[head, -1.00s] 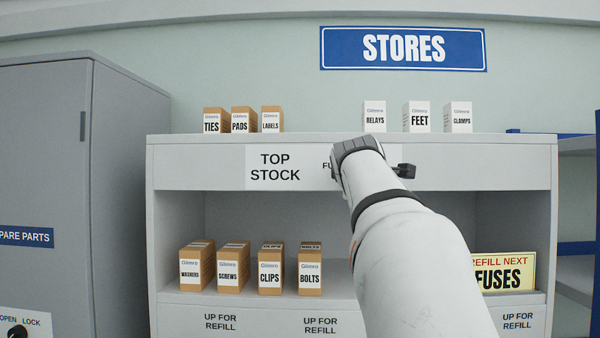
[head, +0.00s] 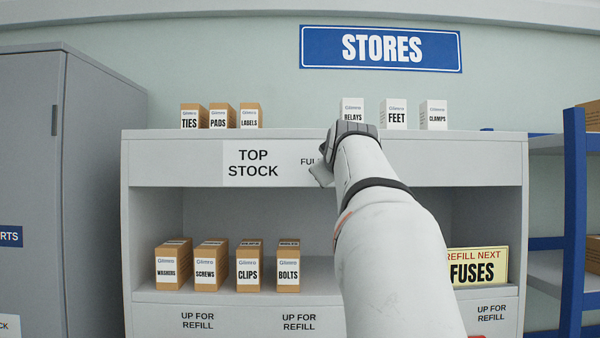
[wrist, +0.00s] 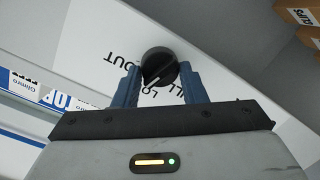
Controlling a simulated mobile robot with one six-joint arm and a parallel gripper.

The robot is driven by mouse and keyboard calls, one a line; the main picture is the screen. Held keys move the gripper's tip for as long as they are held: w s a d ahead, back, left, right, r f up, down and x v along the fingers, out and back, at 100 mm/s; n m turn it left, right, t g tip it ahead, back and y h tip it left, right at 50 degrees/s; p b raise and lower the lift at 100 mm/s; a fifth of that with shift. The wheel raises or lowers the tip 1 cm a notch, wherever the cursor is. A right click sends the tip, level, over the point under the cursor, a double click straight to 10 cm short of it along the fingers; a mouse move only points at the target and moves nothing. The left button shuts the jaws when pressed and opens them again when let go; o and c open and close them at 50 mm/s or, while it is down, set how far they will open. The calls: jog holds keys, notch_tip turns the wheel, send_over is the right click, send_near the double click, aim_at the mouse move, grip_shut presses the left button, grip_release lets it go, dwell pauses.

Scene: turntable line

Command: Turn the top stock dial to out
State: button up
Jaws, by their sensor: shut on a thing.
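The top stock dial (wrist: 158,64) is a round black knob with a pale pointer line, on a white label on the shelf's front panel. In the wrist view my gripper (wrist: 156,76) has its two blue fingers on either side of the knob, shut on it. Printed lettering around the dial looks turned over and is partly covered by the fingers; the word OUT (wrist: 122,57) shows to the knob's left. In the head view my gripper's wrist hides the dial; the TOP STOCK sign (head: 253,163) shows to its left.
Small white boxes, including relays (head: 353,110) and feet (head: 394,114), stand on the shelf top just above my wrist. Brown boxes such as bolts (head: 288,266) stand on the lower shelf. A grey cabinet (head: 95,190) is at left, a blue rack (head: 572,225) at right.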

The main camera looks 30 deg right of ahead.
jog(key=shift+d+f+m+t+y+b, duration=0.15)
jog(key=shift+m+b, duration=0.3)
jog(key=shift+m, duration=1)
jog(key=shift+m+t+y+b, duration=0.25)
jog(key=shift+m+b, duration=0.15)
jog(key=shift+m, duration=1.1)
jog(key=shift+d+f+m+t+y+b, duration=0.15)
jog(key=shift+m+b, duration=0.3)
jog(key=shift+m, duration=1)
jog(key=shift+a+r, duration=0.1)
jog(key=o, duration=1)
jog(key=shift+s, duration=0.1)
jog(key=shift+r, duration=0.1)
jog(key=shift+s, duration=0.15)
jog(key=b+v, duration=0.2)
jog(key=v, duration=0.5)
jog(key=shift+s+a, duration=0.2)
jog(key=shift+s, duration=0.05)
